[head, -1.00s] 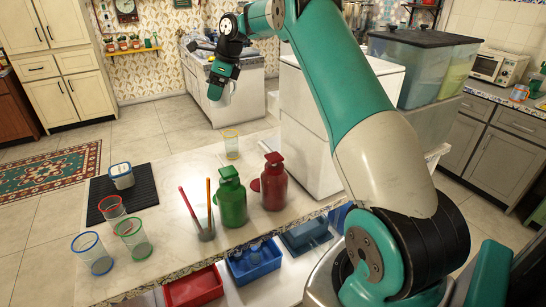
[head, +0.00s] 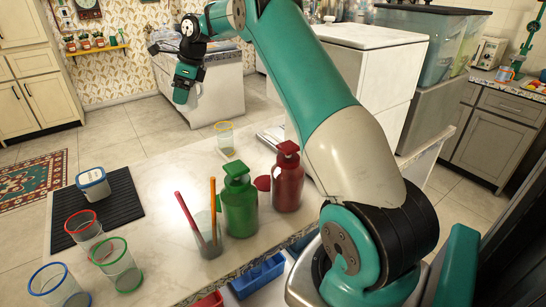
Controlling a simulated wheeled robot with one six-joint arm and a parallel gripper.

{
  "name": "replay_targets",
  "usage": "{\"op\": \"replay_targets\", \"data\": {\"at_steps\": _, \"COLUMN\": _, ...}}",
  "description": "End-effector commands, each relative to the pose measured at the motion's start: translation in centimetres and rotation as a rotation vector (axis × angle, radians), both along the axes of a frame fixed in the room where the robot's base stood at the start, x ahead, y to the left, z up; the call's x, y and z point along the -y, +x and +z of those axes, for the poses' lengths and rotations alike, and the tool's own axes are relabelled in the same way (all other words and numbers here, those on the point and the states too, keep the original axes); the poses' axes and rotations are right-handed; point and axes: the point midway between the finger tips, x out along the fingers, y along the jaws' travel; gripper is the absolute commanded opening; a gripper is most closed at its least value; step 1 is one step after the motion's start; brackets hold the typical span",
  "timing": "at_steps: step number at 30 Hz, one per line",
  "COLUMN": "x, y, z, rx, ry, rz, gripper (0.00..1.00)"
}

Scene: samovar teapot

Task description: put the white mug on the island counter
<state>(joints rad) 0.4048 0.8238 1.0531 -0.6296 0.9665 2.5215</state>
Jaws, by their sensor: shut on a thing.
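My gripper (head: 182,92) hangs downward from the raised arm, beyond the far edge of the island counter in the picture. It is shut on a small white thing, which looks like the white mug (head: 198,89); my gripper hides most of it. The island counter (head: 165,230) is a pale marble top across the lower left and middle. The held mug is up in the air, apart from the counter.
On the counter stand a green bottle (head: 239,205), a red bottle (head: 287,180), a glass with sticks (head: 208,238), a yellow-rimmed glass (head: 225,140), several coloured-rim glasses (head: 118,266) and a white-blue tub (head: 93,184) on a black mat (head: 125,196). The counter's middle is clear.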

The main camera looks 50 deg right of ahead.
Motion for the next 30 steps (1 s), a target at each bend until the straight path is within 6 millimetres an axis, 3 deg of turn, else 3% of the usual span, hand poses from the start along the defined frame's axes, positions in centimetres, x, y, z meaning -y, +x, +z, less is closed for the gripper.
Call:
{"op": "replay_targets", "data": {"at_steps": 4, "x": 0.1, "y": 0.0, "z": -0.4, "rx": 0.000, "ry": 0.000, "rz": -0.002, "gripper": 0.46}}
{"op": "replay_targets", "data": {"at_steps": 7, "x": 0.3, "y": -0.1, "z": -1.9, "rx": -0.003, "ry": 0.001, "rz": -0.004, "gripper": 0.46}}
{"op": "replay_targets", "data": {"at_steps": 21, "x": 0.4, "y": -0.2, "z": -13.9, "rx": -0.003, "ry": 0.002, "rz": -0.005, "gripper": 0.46}}
{"op": "replay_targets", "data": {"at_steps": 30, "x": 0.4, "y": -0.1, "z": -16.7, "rx": -0.002, "ry": 0.001, "rz": -0.005, "gripper": 0.46}}
